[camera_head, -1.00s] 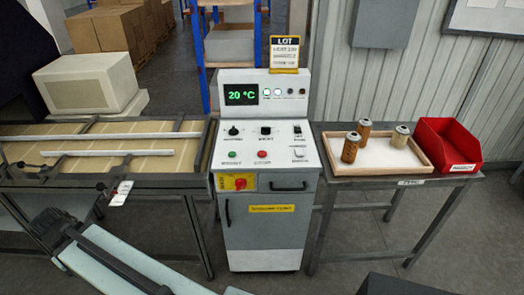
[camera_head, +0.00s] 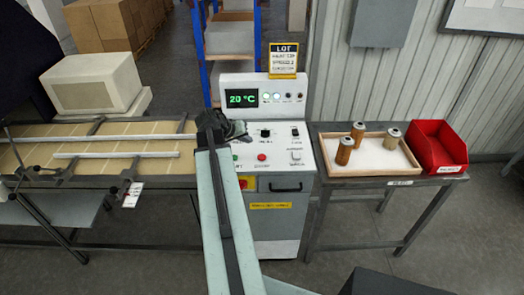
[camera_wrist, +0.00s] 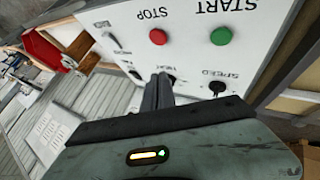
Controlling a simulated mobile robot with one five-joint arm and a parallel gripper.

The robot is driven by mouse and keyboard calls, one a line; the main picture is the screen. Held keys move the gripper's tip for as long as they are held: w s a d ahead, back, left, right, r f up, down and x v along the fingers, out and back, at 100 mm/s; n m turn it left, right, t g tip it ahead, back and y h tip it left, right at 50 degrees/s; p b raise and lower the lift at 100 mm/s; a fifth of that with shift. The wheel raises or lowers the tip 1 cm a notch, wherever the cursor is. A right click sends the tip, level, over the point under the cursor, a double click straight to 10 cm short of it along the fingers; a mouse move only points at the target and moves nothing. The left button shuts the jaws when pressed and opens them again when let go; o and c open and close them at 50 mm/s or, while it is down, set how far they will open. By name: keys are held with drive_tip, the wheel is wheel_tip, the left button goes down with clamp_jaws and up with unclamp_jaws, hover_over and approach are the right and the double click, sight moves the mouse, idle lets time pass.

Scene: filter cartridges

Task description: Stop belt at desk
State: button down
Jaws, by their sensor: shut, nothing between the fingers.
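The white control desk (camera_head: 245,222) stands in the middle of the head view, with a sloping panel. The red STOP button (camera_head: 262,157) shows there, and also in the wrist view (camera_wrist: 158,37). The green START button (camera_wrist: 221,36) is beside it in the wrist view. A black SPEED knob (camera_wrist: 217,87) sits below START in that view. My gripper (camera_wrist: 163,80) is shut and empty, its fingertips over the panel near the HEAT marking, apart from both buttons. In the head view my gripper (camera_head: 240,132) hides the panel's left part. The belt (camera_head: 95,152) lies to the left.
A green 20 °C display (camera_head: 241,98) is on the desk's upright part, under a LOT sign (camera_head: 283,58). At right, a table holds a wooden tray (camera_head: 378,172) with three cartridges and a red bin (camera_head: 437,147). A beige box (camera_head: 93,82) stands behind the belt.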

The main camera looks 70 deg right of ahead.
drive_tip(key=r, duration=0.2)
hover_over(260, 158)
drive_tip(key=shift+d+f+m+g, duration=0.1)
drive_tip(key=shift+d+m+g, duration=0.05)
drive_tip(key=shift+m+g, duration=0.25)
drive_tip(key=shift+w, duration=0.1)
wheel_tip(260, 158, down, 9)
drive_tip(key=b, duration=0.8)
drive_tip(key=shift+b, duration=0.3)
idle(0.9)
drive_tip(key=shift+f+b, duration=0.35)
drive_tip(key=shift+f+b, duration=0.4)
idle(0.5)
drive_tip(key=shift+r, duration=0.1)
drive_tip(key=shift+r+p, duration=0.75)
drive_tip(key=shift+p, duration=0.1)
